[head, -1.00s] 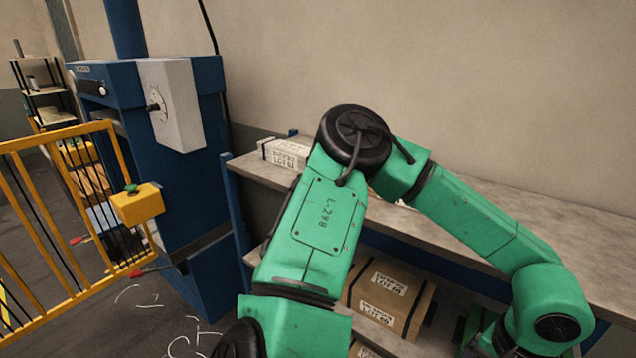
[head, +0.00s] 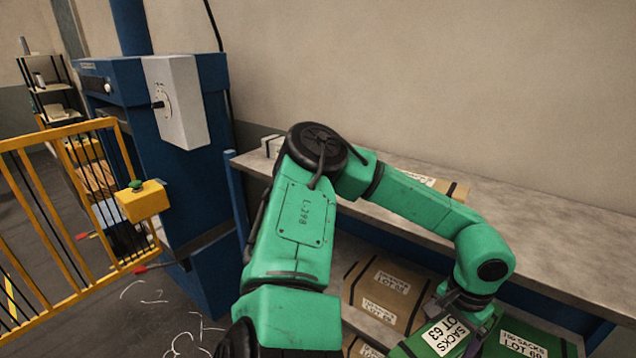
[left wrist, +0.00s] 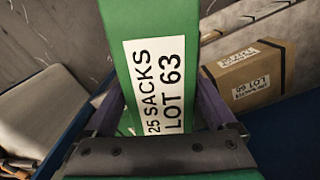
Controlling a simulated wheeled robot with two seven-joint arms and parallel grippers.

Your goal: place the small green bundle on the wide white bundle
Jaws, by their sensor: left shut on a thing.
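My left gripper (head: 464,312) is shut on a small green bundle, labelled 25 sacks, lot 63, in front of the bench. The green bundle (head: 412,345) is tilted and cut off by the lower edge of the head view. In the left wrist view the green bundle (left wrist: 122,60) stands between the fingers (left wrist: 165,125), label facing the camera. My right gripper is not in view.
A brown bundle (head: 456,190) lies on the upper shelf (head: 560,225), whose right part is clear. Brown bundles (head: 385,292) and a larger green bundle, lot 60, (head: 568,347) are lower down. A blue machine (head: 205,230) and yellow fence (head: 60,215) stand left.

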